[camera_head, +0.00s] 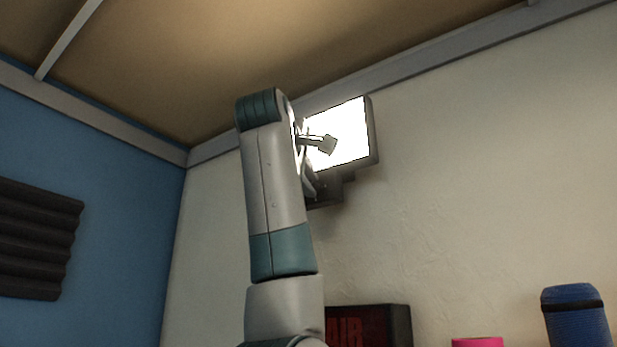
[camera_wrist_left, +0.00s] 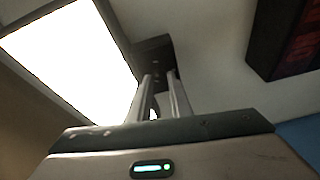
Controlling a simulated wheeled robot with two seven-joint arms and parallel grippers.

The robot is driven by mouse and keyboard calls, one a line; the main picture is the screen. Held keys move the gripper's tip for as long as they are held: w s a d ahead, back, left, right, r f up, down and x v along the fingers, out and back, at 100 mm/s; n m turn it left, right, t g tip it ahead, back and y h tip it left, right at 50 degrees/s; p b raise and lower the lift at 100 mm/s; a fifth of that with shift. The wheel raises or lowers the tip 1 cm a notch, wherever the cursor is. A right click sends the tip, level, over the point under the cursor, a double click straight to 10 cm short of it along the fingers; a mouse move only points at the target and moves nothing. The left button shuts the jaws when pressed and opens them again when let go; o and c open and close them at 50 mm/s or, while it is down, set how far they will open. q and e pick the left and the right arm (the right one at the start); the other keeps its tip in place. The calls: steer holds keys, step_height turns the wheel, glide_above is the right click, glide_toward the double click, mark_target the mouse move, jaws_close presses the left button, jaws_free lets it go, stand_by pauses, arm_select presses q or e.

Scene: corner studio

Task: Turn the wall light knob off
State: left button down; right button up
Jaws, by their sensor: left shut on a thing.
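The wall light (camera_head: 353,128) is a dark-framed box with a bright white, lit panel, high on the cream wall. Its lit panel also fills the upper left of the left wrist view (camera_wrist_left: 70,58). A dark housing (camera_wrist_left: 152,50) sits beside the panel, at the fingertips. My left gripper (camera_head: 325,145) is at the light, partly hidden by my own arm in the head view. In the left wrist view its two fingers (camera_wrist_left: 160,80) are close together and reach the housing. They are shut on the knob, which is mostly hidden between them. My right gripper is in neither view.
A dark sign with red letters (camera_head: 372,324) is below the light. A blue roll (camera_head: 576,318) and a pink object (camera_head: 478,342) are at lower right. Dark ridged panels (camera_head: 35,240) hang on the blue wall. The ceiling edge is close above the light.

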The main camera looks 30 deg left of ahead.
arm_select(q)
steer(key=n+g+p, duration=0.1)
steer(key=n+p, duration=0.1)
steer(key=n, duration=0.1)
steer(key=n+g+h+p, duration=0.1)
steer(key=n+p, duration=0.2)
steer(key=shift+a+r+n, duration=0.1)
steer(key=shift+r+n, duration=0.1)
steer(key=shift+n, duration=0.1)
stand_by(0.4)
steer(key=c, duration=1.6)
jaws_free()
steer(key=b+v, duration=0.2)
steer(key=v, duration=0.3)
steer(key=b+v, duration=0.2)
steer(key=v, duration=0.4)
steer(key=b+v, duration=0.1)
steer(key=v, duration=0.5)
steer(key=shift+s+a+r+b, duration=0.1)
steer(key=shift+s+a+b, duration=0.15)
steer(key=shift+b, duration=0.15)
